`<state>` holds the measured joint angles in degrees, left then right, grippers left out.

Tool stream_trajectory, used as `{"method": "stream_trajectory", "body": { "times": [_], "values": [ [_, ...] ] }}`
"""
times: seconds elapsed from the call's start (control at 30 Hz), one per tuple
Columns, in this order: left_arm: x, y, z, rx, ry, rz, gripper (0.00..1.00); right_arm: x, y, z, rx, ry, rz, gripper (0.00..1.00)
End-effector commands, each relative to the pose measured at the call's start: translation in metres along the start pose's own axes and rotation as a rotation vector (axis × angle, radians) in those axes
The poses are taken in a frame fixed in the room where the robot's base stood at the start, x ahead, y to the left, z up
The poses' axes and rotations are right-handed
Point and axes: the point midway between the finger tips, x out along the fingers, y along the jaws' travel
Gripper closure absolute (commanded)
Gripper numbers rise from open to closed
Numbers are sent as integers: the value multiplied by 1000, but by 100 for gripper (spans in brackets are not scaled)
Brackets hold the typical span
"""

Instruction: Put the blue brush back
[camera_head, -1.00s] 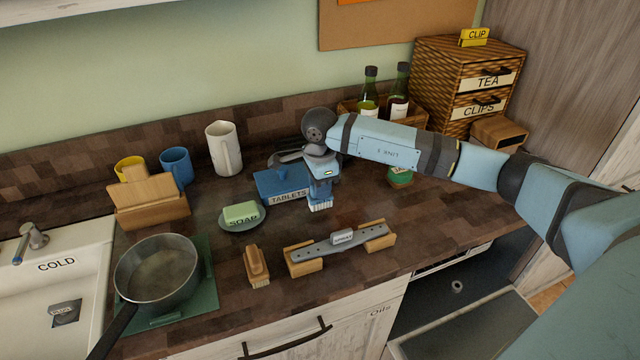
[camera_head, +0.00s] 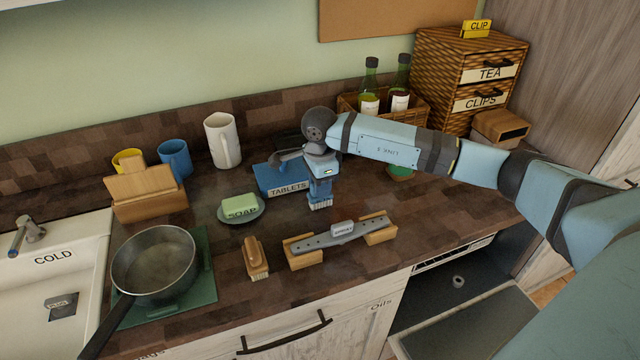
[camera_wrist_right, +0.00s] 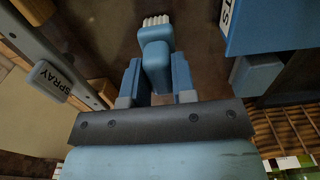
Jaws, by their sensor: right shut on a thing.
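The blue brush (camera_head: 320,193) is in my right gripper (camera_head: 320,178), its pale bristles facing down over the counter. I cannot tell whether the bristles touch the counter. In the right wrist view the brush (camera_wrist_right: 156,58) sits between the two blue fingers of the gripper (camera_wrist_right: 158,92), which is shut on its handle. It is behind the grey rail marked SPRAY (camera_head: 341,231), to the right of the blue TABLETS box (camera_head: 282,176). A wooden brush (camera_head: 255,257) stands left of the rail. My left gripper is not in view.
A soap dish (camera_head: 241,212), a wooden holder (camera_head: 146,192) and a pan (camera_head: 153,262) are to the left. A bottle basket (camera_head: 425,112) and wicker drawers (camera_head: 452,75) stand behind. The counter right of the rail is clear.

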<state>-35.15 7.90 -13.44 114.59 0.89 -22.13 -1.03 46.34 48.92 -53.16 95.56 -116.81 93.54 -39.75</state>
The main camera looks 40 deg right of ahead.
Motion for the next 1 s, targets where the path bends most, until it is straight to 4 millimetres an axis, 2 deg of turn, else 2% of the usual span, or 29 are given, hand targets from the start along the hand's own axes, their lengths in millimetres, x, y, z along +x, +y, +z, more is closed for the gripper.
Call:
{"method": "stream_trajectory", "body": {
  "times": [0.4, 0.43, 0.53, 0.57, 0.87, 1.0],
  "values": [
    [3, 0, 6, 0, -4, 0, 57, 5, 0, 0, 0, 0, 0, 100],
    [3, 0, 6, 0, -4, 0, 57, 5, 0, 0, 0, 0, 0, 71],
    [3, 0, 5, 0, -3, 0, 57, 4, 0, 0, 0, 0, 0, 48],
    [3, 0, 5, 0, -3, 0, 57, 4, 0, 0, 0, 0, 0, 45],
    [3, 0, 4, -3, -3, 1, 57, 4, 0, 0, 0, 0, 0, 45],
    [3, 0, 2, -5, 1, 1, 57, -11, -1, 0, 0, -1, -3, 45]
  ]
}}
